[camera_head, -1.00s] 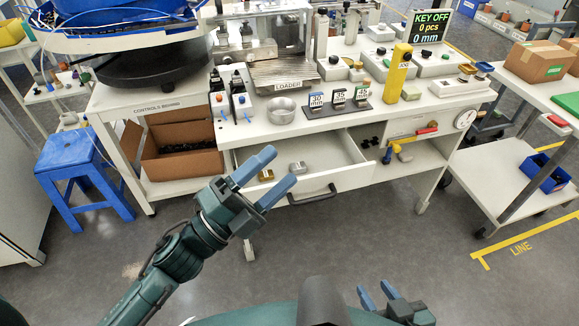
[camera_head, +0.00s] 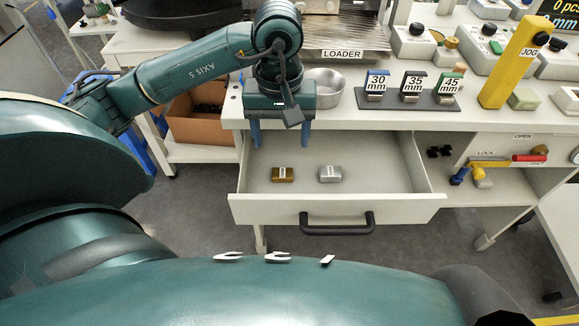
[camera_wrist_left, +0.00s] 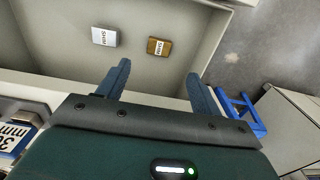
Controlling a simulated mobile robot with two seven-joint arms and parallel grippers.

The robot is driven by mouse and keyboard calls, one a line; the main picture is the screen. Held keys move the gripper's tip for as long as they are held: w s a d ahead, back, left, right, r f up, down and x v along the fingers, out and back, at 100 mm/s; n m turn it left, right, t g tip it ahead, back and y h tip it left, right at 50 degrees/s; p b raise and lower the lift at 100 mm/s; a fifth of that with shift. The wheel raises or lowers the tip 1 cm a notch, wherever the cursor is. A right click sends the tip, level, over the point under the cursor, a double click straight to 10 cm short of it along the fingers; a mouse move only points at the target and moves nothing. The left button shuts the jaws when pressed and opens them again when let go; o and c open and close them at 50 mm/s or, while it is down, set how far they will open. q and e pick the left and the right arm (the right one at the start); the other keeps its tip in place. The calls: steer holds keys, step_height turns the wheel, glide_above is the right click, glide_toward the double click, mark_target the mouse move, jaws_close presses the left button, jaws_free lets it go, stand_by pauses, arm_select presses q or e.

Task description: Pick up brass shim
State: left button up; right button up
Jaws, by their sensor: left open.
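The brass shim (camera_head: 283,174) is a small gold-brown labelled block lying in the open drawer (camera_head: 335,207), left of a silver shim (camera_head: 330,174). In the left wrist view the brass shim (camera_wrist_left: 158,47) lies ahead of the fingers, to the right of the silver shim (camera_wrist_left: 104,37). My left gripper (camera_head: 280,133) points down over the back left of the drawer, with its two blue fingers apart and nothing between them. In the wrist view the open left gripper (camera_wrist_left: 155,82) is apart from both shims. My right gripper is not in view.
A metal bowl (camera_head: 325,88) stands on the bench above the drawer, beside my left gripper. A rack with 30, 35 and 45 mm tags (camera_head: 410,96) is to its right. The black drawer handle (camera_head: 337,223) faces me. A cardboard box (camera_head: 197,122) sits on the left shelf.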

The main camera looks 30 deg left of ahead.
arm_select(q)
step_height(320, 180, down, 10)
steer(key=shift+f+b, duration=0.2)
steer(key=shift+b, duration=0.45)
steer(key=shift+c, duration=0.5)
steer(key=c, duration=1)
steer(key=shift+r, duration=0.1)
